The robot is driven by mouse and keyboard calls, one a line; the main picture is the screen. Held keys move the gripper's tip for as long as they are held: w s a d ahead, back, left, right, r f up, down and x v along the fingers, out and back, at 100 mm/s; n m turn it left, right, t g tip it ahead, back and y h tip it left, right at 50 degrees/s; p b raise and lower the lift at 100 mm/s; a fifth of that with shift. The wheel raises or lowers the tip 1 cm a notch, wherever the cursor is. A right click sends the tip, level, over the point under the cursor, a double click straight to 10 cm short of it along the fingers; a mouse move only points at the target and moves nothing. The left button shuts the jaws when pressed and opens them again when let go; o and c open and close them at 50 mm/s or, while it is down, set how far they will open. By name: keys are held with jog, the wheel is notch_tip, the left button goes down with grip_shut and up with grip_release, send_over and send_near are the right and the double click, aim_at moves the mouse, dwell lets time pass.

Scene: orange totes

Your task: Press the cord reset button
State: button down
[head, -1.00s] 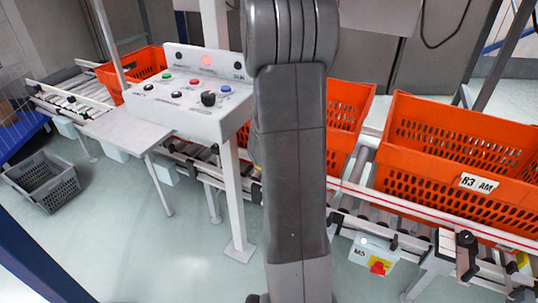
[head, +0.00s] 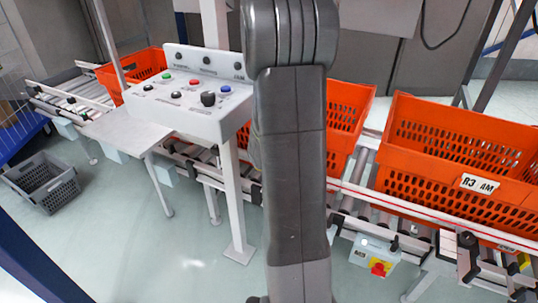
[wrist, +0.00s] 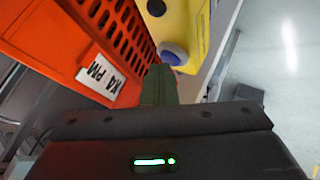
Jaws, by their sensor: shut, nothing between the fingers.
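In the wrist view a yellow box (wrist: 188,22) carries a blue round button (wrist: 172,53) and a dark round part (wrist: 156,7). I see no lettering that names the button. My gripper (wrist: 160,69) is shut and empty, its dark green fingers pointing at the blue button. The fingertips appear just beside the button's lower left edge; I cannot tell whether they touch it. In the head view my arm's column hides the gripper and the yellow box. A grey control panel (head: 205,122) there has green, red, blue and black buttons and a black knob.
An orange tote (wrist: 45,35) with a white label is close on the left in the wrist view. Orange totes, one large (head: 400,130), stand on a roller conveyor (head: 350,210). A grey crate (head: 45,180) sits on the floor at left. Open floor (wrist: 270,60) shows right of the yellow box.

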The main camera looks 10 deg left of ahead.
jog(key=shift+r+p, duration=0.55)
jog(key=shift+r, duration=0.15)
notch_tip(320, 180, up, 5)
jog(key=p, duration=0.4)
jog(key=shift+p, duration=0.4)
